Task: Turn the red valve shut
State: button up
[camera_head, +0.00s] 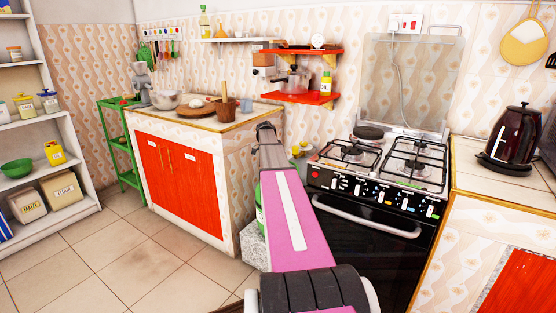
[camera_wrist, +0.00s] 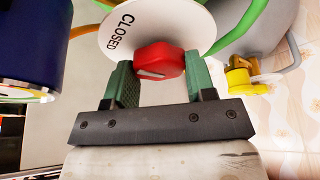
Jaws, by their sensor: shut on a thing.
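The red valve (camera_wrist: 158,60) is a small handle in front of a white disc (camera_wrist: 185,25) in the wrist view. The disc reads "CLOSED" on its left side; its upper part is cut off by the frame. My gripper (camera_wrist: 160,76) has its two green fingers on either side of the valve and is shut on it. In the head view my pink arm reaches down between the counter and the stove, and the gripper and valve cannot be made out there.
Close around the gripper in the wrist view are a dark blue cylinder (camera_wrist: 30,50) at left, a yellow fitting (camera_wrist: 238,80) at right and green curved bars. The black stove (camera_head: 365,240) stands right of my arm, the red-doored counter (camera_head: 180,190) left. Floor at left is clear.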

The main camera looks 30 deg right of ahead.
dwell(0.4)
jog(key=o, duration=0.9)
jog(key=shift+r, duration=0.1)
jog(key=v, duration=1)
jog(key=shift+w+a+r, duration=0.1)
jog(key=shift+a+r, duration=0.15)
